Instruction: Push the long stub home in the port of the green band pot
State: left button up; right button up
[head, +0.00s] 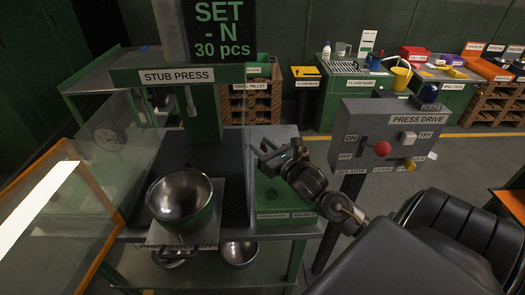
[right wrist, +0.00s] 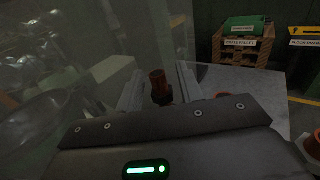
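The green band pot (head: 181,193), a shiny metal bowl with a green outer band, stands on a plate below the stub press ram (head: 191,101). I cannot make out its port. My right gripper (head: 270,150) is to the right of the pot, above a green-edged bench section. In the right wrist view its two fingers (right wrist: 159,88) are apart, with a reddish-brown stub (right wrist: 158,80) between them. Gaps show on both sides of the stub, and its lower part is dark. Whether it is the long stub I cannot tell. My left gripper is not in view.
A clear panel (head: 115,150) stands left of the pot. The grey press drive box (head: 385,135) with its red knob is right of my gripper. Another bowl (head: 239,254) sits on the lower shelf. A reddish piece (right wrist: 224,95) lies beyond the gripper's right side.

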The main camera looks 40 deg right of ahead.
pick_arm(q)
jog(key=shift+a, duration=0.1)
pick_arm(e)
jog(key=c, duration=0.8)
